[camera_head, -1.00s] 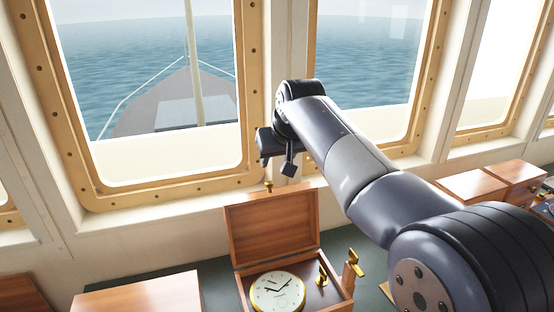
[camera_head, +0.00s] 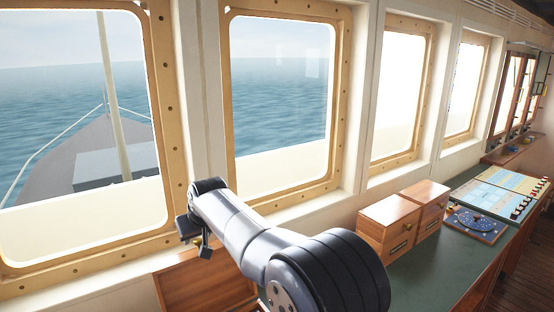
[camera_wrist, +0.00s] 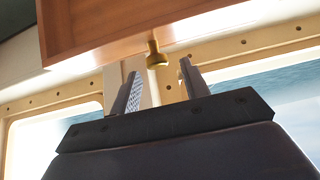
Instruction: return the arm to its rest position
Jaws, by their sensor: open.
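My arm reaches up from the lower right to the middle left in the head view. My gripper (camera_head: 196,241) hangs at its end, in front of the frame between two windows and above the open wooden box. In the wrist view my gripper (camera_wrist: 155,88) shows two separated fingers with nothing held between them. A brass knob (camera_wrist: 157,55) shows beyond the fingers, below a wooden panel (camera_wrist: 130,25). I cannot tell from this view how far the knob is from the fingers.
The open wooden box's lid (camera_head: 205,282) stands below my gripper. Two wooden drawer boxes (camera_head: 390,220) stand on the green counter (camera_head: 425,270) to the right. A blue round instrument (camera_head: 474,222) and a chart panel (camera_head: 500,193) lie farther along. Windows (camera_head: 280,105) line the wall.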

